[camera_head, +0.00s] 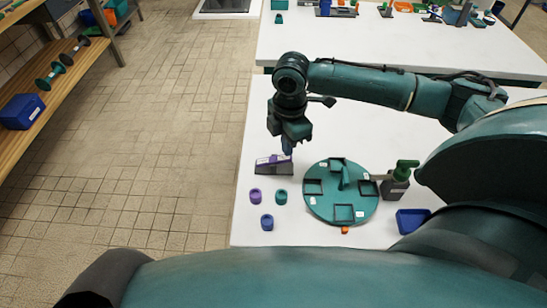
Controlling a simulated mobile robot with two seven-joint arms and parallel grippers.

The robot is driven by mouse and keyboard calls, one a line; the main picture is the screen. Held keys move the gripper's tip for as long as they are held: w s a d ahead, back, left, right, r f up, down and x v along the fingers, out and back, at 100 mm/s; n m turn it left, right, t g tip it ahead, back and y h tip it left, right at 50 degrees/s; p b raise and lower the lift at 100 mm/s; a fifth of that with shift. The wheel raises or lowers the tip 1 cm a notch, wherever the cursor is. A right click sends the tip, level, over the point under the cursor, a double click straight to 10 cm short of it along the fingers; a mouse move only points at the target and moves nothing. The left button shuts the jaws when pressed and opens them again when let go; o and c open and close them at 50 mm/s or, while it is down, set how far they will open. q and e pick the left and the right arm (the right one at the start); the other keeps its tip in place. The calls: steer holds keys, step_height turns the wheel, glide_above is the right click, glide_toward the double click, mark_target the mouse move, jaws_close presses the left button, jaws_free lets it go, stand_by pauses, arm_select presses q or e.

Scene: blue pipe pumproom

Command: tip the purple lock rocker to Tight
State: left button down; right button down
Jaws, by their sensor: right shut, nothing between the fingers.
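The purple lock rocker (272,159) sits on a dark grey base (274,170) near the left side of the white table. Small pale labels show on it, but they are too small to read. The rocker looks tilted, with its right end higher in the picture. My right gripper (288,150) points down over the right end of the rocker and is shut with nothing in it. Its tips are at or just above that end; I cannot tell if they touch. My left gripper is not in view.
A round green turntable (318,207) with square pockets is right of the rocker. A grey device with a green handle (404,170) and a blue tray (412,221) lie further right. Purple (255,195), teal (281,197) and blue (267,222) cups stand in front. The floor left is clear.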

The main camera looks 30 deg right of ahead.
mark_target(286, 158)
steer(key=shift+f, duration=0.1)
stand_by(0.4)
steer(key=shift+f+b, duration=0.45)
steer(key=shift+f, duration=1.1)
arm_select(q)
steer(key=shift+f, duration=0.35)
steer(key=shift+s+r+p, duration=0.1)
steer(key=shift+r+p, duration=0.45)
steer(key=shift+p, duration=0.05)
arm_select(e)
steer(key=shift+s+a+f, duration=0.15)
